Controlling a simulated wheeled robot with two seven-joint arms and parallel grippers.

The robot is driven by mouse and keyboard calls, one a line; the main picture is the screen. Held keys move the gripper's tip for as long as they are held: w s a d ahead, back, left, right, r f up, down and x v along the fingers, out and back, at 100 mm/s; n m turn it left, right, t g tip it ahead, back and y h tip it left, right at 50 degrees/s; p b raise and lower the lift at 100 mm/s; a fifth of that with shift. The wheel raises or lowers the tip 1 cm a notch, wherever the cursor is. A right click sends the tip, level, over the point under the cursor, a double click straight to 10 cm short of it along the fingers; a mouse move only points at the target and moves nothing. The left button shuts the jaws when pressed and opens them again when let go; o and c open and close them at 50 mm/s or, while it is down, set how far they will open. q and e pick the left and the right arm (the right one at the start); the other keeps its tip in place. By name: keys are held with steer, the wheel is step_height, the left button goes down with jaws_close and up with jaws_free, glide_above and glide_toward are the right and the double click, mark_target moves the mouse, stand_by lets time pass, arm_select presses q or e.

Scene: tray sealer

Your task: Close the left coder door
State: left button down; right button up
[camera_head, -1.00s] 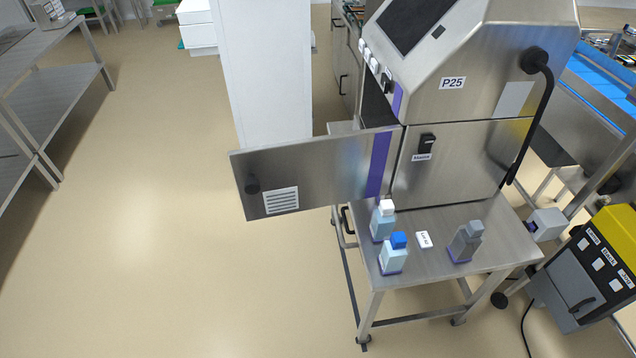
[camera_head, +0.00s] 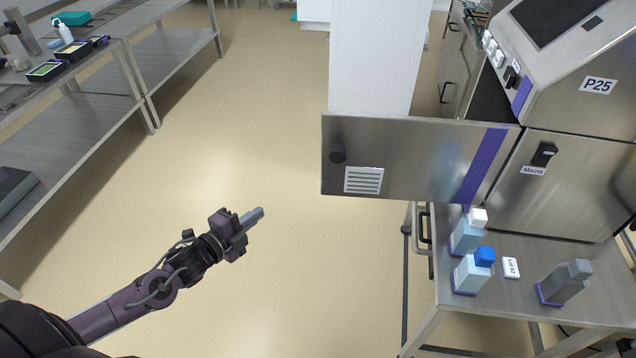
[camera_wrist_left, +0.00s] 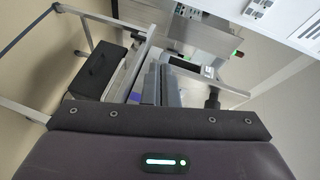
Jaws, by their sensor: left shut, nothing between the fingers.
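The left coder door (camera_head: 415,158) is a flat steel panel standing wide open, swung out to the left of the P25 machine (camera_head: 580,95). It has a purple stripe near the hinge side, a round black knob (camera_head: 338,154) and a white vent (camera_head: 363,180) near its free edge. My left gripper (camera_head: 258,215) is shut and empty, in the air to the left of and below the door's free edge, apart from it. In the left wrist view the door cannot be made out clearly. My right gripper is not in view.
Below the door, a steel stand (camera_head: 445,295) holds bottles with a white cap (camera_head: 466,232) and a blue cap (camera_head: 472,272), a grey bottle (camera_head: 565,282) and a small Lot label block (camera_head: 511,268). A white column (camera_head: 375,60) stands behind the door. Open floor lies between the left bench (camera_head: 100,95) and the door.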

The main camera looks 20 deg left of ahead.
arm_select(q)
steer(key=s+d+r+m+h, duration=0.1)
steer(key=d+r+m+h, duration=0.4)
steer(key=d+r, duration=0.3)
glide_toward(330, 163)
steer(key=d, duration=0.4)
steer(key=w, duration=0.5)
steer(key=shift+a+p, duration=0.25)
steer(key=shift+p, duration=0.05)
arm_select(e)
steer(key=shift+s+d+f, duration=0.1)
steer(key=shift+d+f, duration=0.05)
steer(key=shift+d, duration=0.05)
arm_select(q)
steer(key=shift+w+a, duration=0.1)
steer(key=shift+w, duration=0.05)
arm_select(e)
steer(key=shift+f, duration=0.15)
